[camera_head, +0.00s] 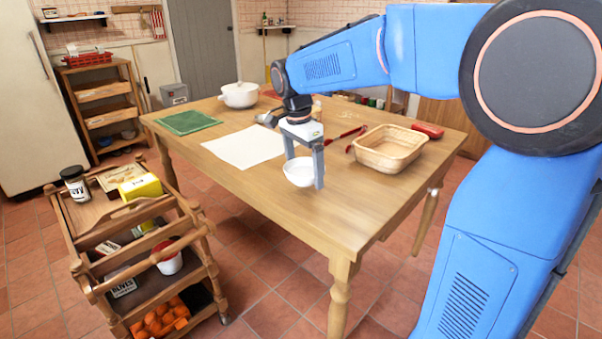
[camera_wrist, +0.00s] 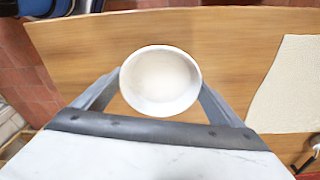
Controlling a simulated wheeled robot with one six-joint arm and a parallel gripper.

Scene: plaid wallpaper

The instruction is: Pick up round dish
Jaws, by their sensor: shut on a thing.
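The round dish (camera_head: 299,172) is a small white bowl. My gripper (camera_head: 304,176) is shut on it, with one finger on each side, over the front part of the wooden table (camera_head: 240,186). In the wrist view the dish (camera_wrist: 161,80) sits between the two fingers (camera_wrist: 160,92) with its open top facing the camera, and it looks empty. I cannot tell for sure whether its base touches the table or hangs just above it.
A wooden basket (camera_head: 388,150) stands right of my gripper. A white paper sheet (camera_head: 243,147), green cloth (camera_head: 188,122) and white lidded pot (camera_head: 239,95) lie to the left and behind. A red-handled tool (camera_head: 345,134) is nearby. A wooden cart (camera_head: 150,247) stands front left.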

